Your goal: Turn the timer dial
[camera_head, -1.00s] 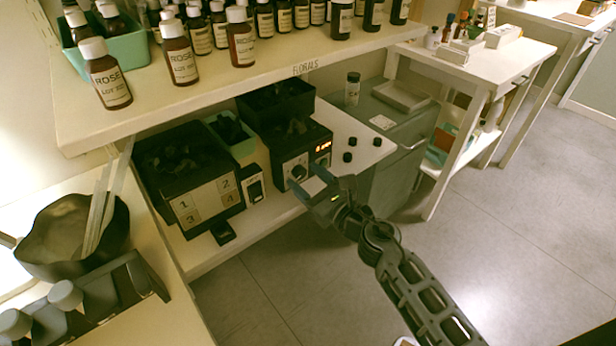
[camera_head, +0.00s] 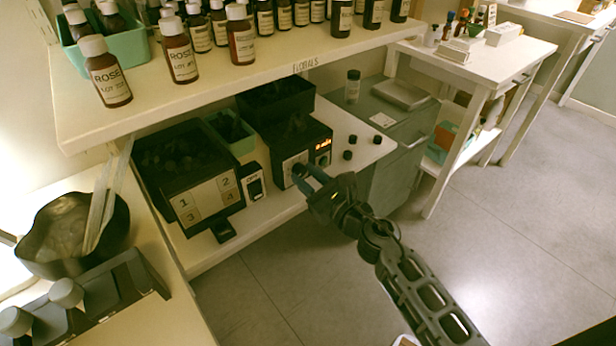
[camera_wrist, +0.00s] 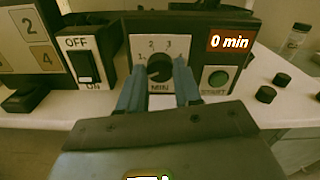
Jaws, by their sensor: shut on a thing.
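The timer (camera_head: 308,150) is a black box on the lower shelf with a pale dial plate. The display (camera_wrist: 229,42) reads 0 min. A green START button (camera_wrist: 217,78) is right of the dial. In the head view, my gripper (camera_head: 311,172) reaches the timer's front.
An OFF/ON switch box (camera_wrist: 83,62) stands left of the timer. A black box numbered 1 to 4 (camera_head: 205,202) is farther left. Several small black knobs (camera_head: 348,155) are on the shelf at right. The upper shelf (camera_head: 255,70) with bottles overhangs. Open floor (camera_head: 500,230) lies right.

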